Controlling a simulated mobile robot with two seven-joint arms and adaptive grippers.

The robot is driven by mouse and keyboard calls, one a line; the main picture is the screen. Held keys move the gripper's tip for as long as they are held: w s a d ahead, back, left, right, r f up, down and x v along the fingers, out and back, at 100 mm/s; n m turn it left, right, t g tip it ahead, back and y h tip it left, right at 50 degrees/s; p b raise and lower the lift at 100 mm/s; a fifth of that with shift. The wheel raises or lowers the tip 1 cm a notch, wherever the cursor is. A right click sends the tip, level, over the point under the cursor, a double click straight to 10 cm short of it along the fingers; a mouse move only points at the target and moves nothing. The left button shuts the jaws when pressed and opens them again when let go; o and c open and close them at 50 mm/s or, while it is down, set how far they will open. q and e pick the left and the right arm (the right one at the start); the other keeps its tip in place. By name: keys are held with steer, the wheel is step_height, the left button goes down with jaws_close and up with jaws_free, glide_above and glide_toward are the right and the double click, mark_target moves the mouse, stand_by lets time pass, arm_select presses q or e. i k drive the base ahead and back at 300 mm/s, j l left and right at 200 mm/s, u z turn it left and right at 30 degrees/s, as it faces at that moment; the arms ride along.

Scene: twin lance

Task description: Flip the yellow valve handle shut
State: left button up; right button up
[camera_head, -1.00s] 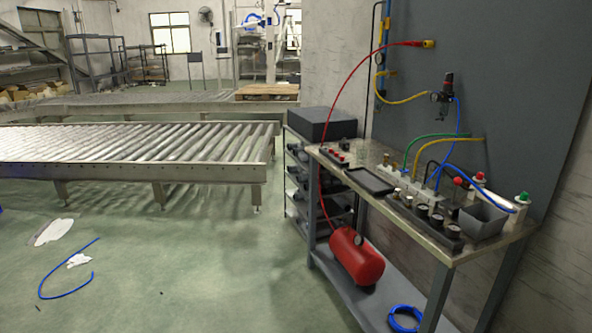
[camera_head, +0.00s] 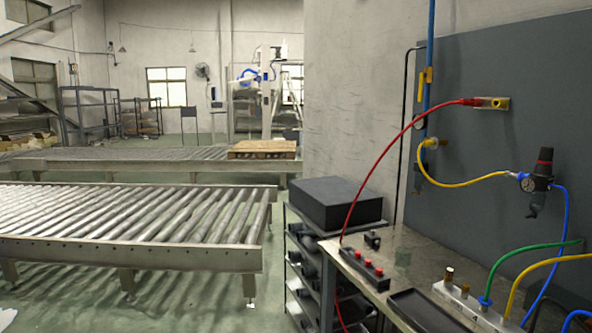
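The yellow valve handle (camera_head: 425,78) is on the thin blue pipe (camera_head: 431,30) that runs down the left edge of the grey wall panel. The handle looks roughly upright, in line with the pipe. A small round gauge is on the pipe just below it. Neither of my grippers shows in the head view, so their state and distance to the handle are not seen.
A red hose (camera_head: 380,150) arcs from a panel fitting down past the workbench (camera_head: 420,258). A yellow hose (camera_head: 465,184) links the pipe to a regulator (camera_head: 538,182). A black box (camera_head: 335,204) tops a rack beside the bench. Roller conveyors (camera_head: 130,225) fill the left.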

mark_target(422, 75)
steer(key=i+l+z, duration=0.15)
steer(key=i+z, duration=0.3)
steer(key=i, duration=0.15)
steer(key=i+z, duration=0.45)
steer(key=i+j, duration=0.2)
steer(key=j, duration=0.15)
steer(key=i+j, duration=0.2)
steer(key=j, duration=0.2)
steer(key=i+j, duration=0.15)
steer(key=j, duration=0.2)
steer(key=i+j, duration=0.2)
steer(key=j, duration=0.2)
steer(key=i+j+z, duration=0.1)
steer(key=j, duration=0.25)
steer(key=i+j, duration=0.45)
steer(key=j, duration=0.3)
steer(key=i+j, duration=0.2)
steer(key=j, duration=0.2)
